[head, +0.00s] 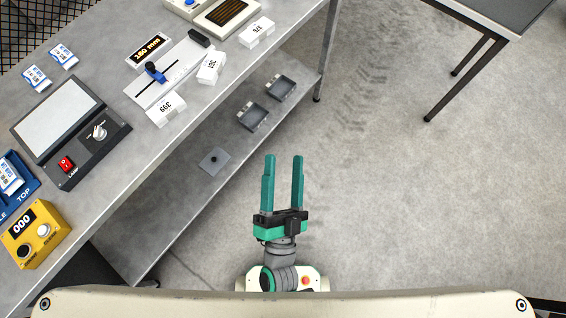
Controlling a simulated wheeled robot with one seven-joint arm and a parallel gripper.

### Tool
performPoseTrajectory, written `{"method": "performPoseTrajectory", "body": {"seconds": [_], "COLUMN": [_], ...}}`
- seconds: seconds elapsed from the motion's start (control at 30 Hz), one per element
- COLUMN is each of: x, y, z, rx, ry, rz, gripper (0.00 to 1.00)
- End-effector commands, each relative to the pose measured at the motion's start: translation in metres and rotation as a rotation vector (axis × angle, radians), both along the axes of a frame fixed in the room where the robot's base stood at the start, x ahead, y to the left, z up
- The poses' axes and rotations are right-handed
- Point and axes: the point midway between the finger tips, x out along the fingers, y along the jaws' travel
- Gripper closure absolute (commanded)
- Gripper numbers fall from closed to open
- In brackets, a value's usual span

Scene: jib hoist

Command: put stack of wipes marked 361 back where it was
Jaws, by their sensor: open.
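Three white blocks like stacks of wipes lie on the grey workbench (100,170). The middle one (211,67), beside the ruler-like slide, bears small tilted digits that seem to read 361. A second white stack (166,110) at the slide's near end seems to read 399 or similar. A third white stack (257,32) lies farther back near the bench edge, its number hard to read. My gripper (284,160) is open and empty, right of the bench edge, with green fingers pointing away from me. It touches none of the stacks.
A lamp box (70,135), blue tray (28,192) and yellow counter (35,235) sit nearer. The lower shelf (180,200) holds grey fixtures. Floor at right is clear up to another table (500,12).

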Motion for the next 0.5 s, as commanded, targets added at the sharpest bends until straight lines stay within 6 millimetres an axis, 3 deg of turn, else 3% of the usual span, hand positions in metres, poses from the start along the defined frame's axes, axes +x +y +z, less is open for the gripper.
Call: {"method": "performPoseTrajectory", "body": {"seconds": [0.3, 0.5], "x": [-0.078, -0.11], "y": [0.004, 0.003], "z": [-0.086, -0.114], "rx": [-0.588, -0.764], "ry": [0.439, 0.596], "rz": [-0.035, -0.025], "gripper": [0.41, 0.41]}}
